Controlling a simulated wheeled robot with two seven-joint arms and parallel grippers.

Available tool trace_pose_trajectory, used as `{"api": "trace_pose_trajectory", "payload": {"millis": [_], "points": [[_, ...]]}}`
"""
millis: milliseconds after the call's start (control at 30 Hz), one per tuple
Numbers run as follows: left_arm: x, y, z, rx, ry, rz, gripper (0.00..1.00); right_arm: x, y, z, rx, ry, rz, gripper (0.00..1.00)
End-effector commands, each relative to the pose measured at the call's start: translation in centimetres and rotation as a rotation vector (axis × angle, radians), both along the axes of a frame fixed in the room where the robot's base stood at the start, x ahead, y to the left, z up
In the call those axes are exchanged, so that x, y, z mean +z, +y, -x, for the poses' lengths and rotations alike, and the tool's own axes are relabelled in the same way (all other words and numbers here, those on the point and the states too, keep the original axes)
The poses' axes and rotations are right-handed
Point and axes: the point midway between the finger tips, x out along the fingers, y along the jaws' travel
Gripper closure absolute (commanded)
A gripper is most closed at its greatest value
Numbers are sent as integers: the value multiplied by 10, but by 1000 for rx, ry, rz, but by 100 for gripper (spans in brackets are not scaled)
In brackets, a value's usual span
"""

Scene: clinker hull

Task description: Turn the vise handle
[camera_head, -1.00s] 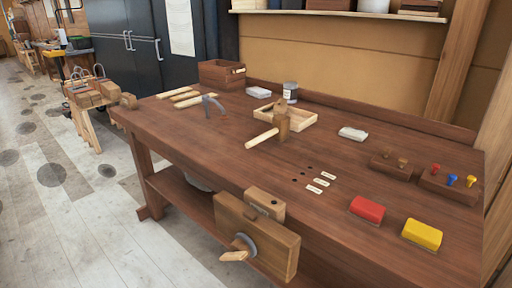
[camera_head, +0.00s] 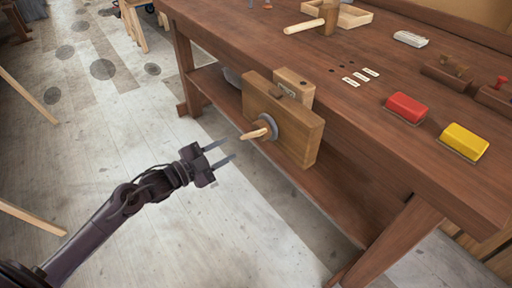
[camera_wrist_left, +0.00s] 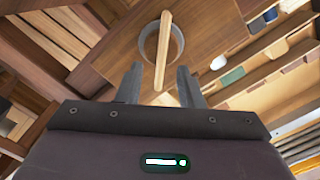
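The vise (camera_head: 284,122) is a wooden block on the front edge of the workbench, with a grey round hub (camera_head: 266,127) on its face. The vise handle (camera_head: 254,134) is a light wooden bar through the hub, slanting slightly in the head view. My left gripper (camera_head: 228,151) is open, its two fingers pointing at the handle with a small gap. In the left wrist view the handle (camera_wrist_left: 162,50) runs upright between the two finger lines, and no contact shows. My right gripper is in neither view.
The workbench top (camera_head: 320,100) carries a red block (camera_head: 407,107), a yellow block (camera_head: 464,142), a mallet (camera_head: 318,22) and a tray. A lower shelf (camera_head: 213,95) runs beneath. The floor left of the bench is mostly clear.

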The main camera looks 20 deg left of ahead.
Motion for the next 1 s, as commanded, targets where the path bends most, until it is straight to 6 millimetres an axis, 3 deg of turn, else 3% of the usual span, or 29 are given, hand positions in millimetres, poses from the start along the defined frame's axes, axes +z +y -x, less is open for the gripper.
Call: {"api": "trace_pose_trajectory", "payload": {"millis": [133,600,1000], "points": [[15,-12,-2,-34,-38,-8,66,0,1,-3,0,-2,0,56],[14,-51,-53,-31,-34,-6,66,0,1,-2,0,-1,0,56],[13,-56,-59,-31,-33,-7,68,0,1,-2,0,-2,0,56]]}}
